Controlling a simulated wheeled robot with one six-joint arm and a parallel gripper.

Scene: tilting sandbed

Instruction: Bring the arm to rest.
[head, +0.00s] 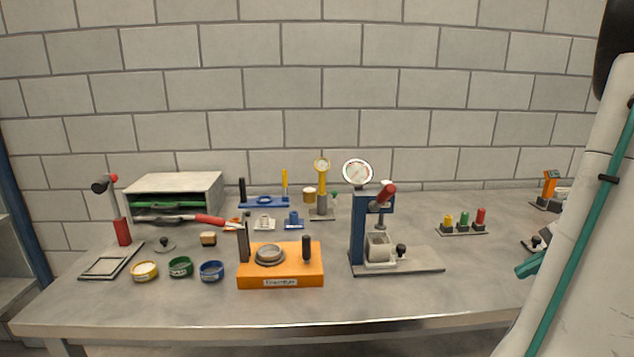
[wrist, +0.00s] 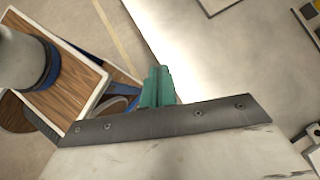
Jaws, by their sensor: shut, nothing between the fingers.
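My gripper (head: 529,266) shows as a teal tip at the right of the head view, in front of the right part of the workbench (head: 450,300). In the wrist view the teal fingers (wrist: 157,86) are together and hold nothing. My white arm covers the right side of the head view and hides part of the bench there. I cannot tell the exact gap between the fingers and the bench.
An orange block fixture (head: 280,280) and a blue press with a dial (head: 357,235) stand mid-bench. Colored rings (head: 181,267) lie at the left, and a grey shelf box (head: 208,190) is behind. Small colored posts (head: 464,223) stand right. The front right of the bench is clear.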

